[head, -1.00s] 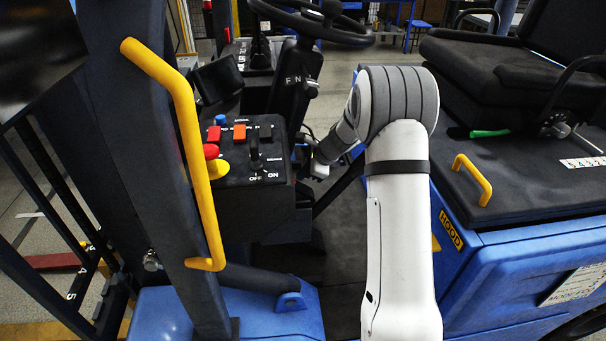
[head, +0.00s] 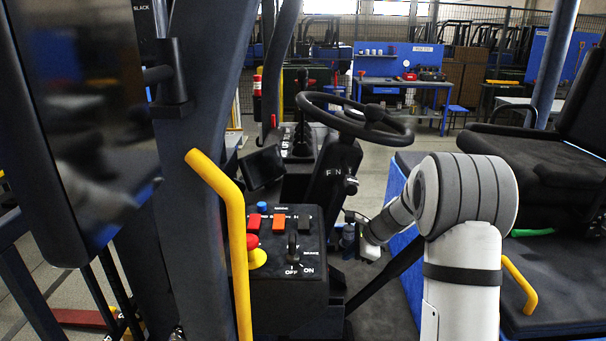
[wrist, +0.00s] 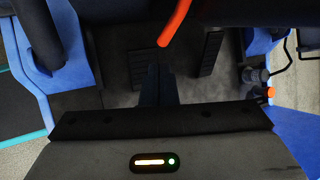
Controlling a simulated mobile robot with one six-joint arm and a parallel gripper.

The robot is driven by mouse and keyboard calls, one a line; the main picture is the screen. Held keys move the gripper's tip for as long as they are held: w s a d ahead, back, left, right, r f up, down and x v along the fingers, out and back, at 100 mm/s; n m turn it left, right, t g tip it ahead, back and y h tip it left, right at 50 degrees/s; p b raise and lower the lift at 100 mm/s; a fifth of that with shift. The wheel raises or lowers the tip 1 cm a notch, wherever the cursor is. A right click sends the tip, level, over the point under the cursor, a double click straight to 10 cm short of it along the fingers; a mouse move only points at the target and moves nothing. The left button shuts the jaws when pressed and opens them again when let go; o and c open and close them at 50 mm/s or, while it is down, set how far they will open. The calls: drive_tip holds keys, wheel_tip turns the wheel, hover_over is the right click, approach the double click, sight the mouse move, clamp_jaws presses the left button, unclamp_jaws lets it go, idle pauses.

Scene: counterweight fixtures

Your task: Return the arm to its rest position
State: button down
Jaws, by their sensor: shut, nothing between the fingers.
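My white arm (head: 459,277) with dark bands rises at the lower right of the head view. It bends at a grey-banded elbow joint (head: 468,195), and the forearm reaches away to the left, beside the control panel (head: 285,285). My gripper (wrist: 158,72) shows in the wrist view, with its two dark fingers together and nothing between them. It points down into the footwell, over the dark floor. In the head view the gripper is small and partly hidden behind the wrist, to the right of the panel and apart from it.
A steering wheel (head: 355,116) stands behind the panel. A yellow grab handle (head: 230,235) and dark post are at left. The seat (head: 540,165) is at right, with a yellow handle (head: 520,285) beside my arm. In the wrist view, an orange-red lever (wrist: 174,24) lies near the fingers.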

drive_tip(key=s+a+r+n+t+h+b, duration=0.1)
drive_tip(key=s+a+r+n, duration=0.15)
drive_tip(key=s+r, duration=0.5)
drive_tip(key=s+a+r+n+h, duration=0.1)
drive_tip(key=s+r+n+h, duration=0.15)
drive_tip(key=s+r, duration=0.5)
drive_tip(key=s+n, duration=0.1)
drive_tip(key=s, duration=0.1)
drive_tip(key=s+n, duration=0.4)
drive_tip(key=shift+s+a+r, duration=0.2)
drive_tip(key=shift+s+r, duration=0.05)
drive_tip(key=shift+s, duration=0.1)
drive_tip(key=s+d+f+n+g+h+p, duration=0.1)
drive_tip(key=s+f+n, duration=0.3)
drive_tip(key=s+n, duration=0.5)
drive_tip(key=s+g, duration=0.1)
drive_tip(key=s, duration=0.3)
drive_tip(key=shift+s+d+h, duration=0.15)
drive_tip(key=shift+s+h, duration=0.15)
drive_tip(key=shift+h, duration=0.05)
